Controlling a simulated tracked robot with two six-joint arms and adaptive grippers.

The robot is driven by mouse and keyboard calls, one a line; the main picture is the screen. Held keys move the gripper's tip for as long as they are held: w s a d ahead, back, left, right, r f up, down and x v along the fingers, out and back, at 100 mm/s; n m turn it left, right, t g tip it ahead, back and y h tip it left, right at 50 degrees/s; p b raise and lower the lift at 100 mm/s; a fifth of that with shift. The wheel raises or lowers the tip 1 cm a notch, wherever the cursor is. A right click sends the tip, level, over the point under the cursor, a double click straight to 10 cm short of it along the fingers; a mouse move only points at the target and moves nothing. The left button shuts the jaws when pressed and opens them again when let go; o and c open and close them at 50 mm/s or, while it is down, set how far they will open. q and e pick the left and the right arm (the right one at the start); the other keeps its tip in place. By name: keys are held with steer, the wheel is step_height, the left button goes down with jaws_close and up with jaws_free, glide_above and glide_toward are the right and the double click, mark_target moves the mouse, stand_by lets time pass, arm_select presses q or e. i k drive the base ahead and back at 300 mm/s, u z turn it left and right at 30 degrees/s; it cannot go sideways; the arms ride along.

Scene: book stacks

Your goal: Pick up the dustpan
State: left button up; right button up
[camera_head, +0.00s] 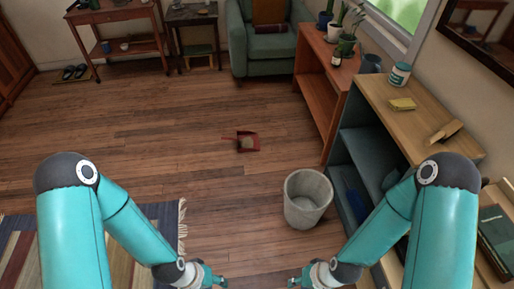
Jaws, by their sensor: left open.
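A small red dustpan (254,145) lies on the wooden floor near the middle of the camera_head view, its short handle pointing left. Something pale shows in its pan. My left gripper (221,281) is at the bottom edge of the view, left of centre, open and with nothing visible in it. My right gripper (294,281) is at the bottom edge, right of centre, small and partly cut off, so its jaws are unclear. Both grippers are well apart from the dustpan, which lies farther out on the floor.
A grey bin (308,211) stands right of centre, beside a shelf unit (343,146). An orange-brown shelf (312,89) and a green armchair (261,50) are farther back. A striped rug (167,214) lies at lower left. The floor around the dustpan is clear.

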mark_target(247, 140)
steer(key=u, duration=0.35)
steer(key=i, duration=0.85)
steer(key=z, duration=1.2)
